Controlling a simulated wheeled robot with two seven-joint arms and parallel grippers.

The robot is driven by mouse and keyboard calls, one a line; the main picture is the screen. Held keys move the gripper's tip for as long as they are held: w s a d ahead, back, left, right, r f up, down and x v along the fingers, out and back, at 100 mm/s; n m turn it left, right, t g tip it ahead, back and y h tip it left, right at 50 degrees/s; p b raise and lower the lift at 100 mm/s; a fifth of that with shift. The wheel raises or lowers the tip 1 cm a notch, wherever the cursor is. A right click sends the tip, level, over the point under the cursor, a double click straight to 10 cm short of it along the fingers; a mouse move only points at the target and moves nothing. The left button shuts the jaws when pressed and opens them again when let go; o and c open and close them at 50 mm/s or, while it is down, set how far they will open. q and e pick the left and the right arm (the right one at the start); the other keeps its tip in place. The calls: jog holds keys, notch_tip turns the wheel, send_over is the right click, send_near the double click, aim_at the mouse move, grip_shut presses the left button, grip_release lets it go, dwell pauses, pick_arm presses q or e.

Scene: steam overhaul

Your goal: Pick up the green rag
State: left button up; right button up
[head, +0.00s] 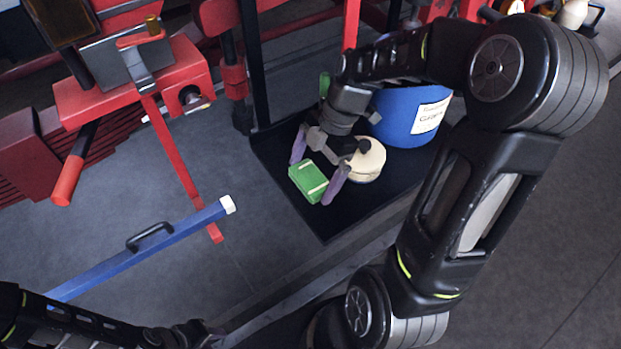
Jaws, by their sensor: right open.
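The green rag (306,183) is a small folded green block with a pale stripe, lying on the black tray (325,228). My right gripper (310,182) reaches down over it from above, its two purple fingers open, one at each side of the rag. I cannot tell whether the fingers touch it. My left arm shows dark at the bottom left; its fingers are not visible.
A round cream object (372,165) sits right of my right gripper. A blue labelled bucket (408,118) stands behind it, partly hidden by my arm. A blue bar with a handle (140,256) and red machinery (130,90) are at the left.

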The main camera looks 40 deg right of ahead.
aim_at(313, 176)
jog(key=shift+c, duration=0.3)
jog(key=c, duration=1.1)
jog(key=shift+r, duration=0.15)
jog(key=shift+c, duration=0.2)
notch_tip(313, 176, up, 10)
jog(key=b, duration=0.1)
